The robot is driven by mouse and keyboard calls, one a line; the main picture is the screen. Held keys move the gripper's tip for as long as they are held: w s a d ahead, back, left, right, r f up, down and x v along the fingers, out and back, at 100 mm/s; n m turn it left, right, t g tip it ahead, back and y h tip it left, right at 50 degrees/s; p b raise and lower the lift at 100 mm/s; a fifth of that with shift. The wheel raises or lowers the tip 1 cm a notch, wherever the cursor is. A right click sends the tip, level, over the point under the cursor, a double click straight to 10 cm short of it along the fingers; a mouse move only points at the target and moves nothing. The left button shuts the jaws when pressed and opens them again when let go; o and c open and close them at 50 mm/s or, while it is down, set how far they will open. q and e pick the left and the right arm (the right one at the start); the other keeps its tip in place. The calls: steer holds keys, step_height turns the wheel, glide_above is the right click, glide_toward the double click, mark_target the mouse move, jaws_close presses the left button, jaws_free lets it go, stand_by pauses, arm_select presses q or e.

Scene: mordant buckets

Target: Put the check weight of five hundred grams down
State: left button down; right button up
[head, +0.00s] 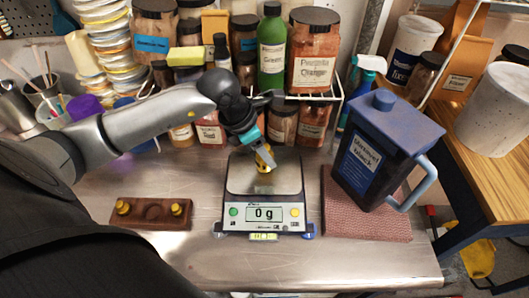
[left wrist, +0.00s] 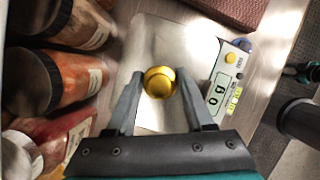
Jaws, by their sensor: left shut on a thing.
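The brass check weight (left wrist: 159,82) is between the two fingers of my left gripper (head: 264,158), which is shut on it. In the head view the weight is mostly hidden by the fingers. The gripper points down over the back part of the scale's metal pan (head: 277,182). The scale's display (head: 264,214) reads 0 g, so the weight appears to be held just above the pan. A dark wooden block (head: 150,212) to the left of the scale holds smaller brass weights near its ends. My right gripper is in no view.
A blue jug of liquid black (head: 372,150) stands on a reddish mat (head: 345,215) right of the scale. Jars and a green bottle (head: 271,55) crowd the rack behind. The steel bench is clear between the block and the scale.

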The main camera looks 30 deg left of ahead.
arm_select(q)
steer(key=shift+f, duration=0.35)
steer(key=shift+f, duration=0.15)
steer(key=shift+c, duration=1.4)
jaws_free()
steer(key=shift+r, duration=0.3)
steer(key=v, duration=1.1)
steer(key=shift+s+r, duration=0.2)
steer(key=shift+r, duration=0.1)
steer(key=shift+a, duration=0.1)
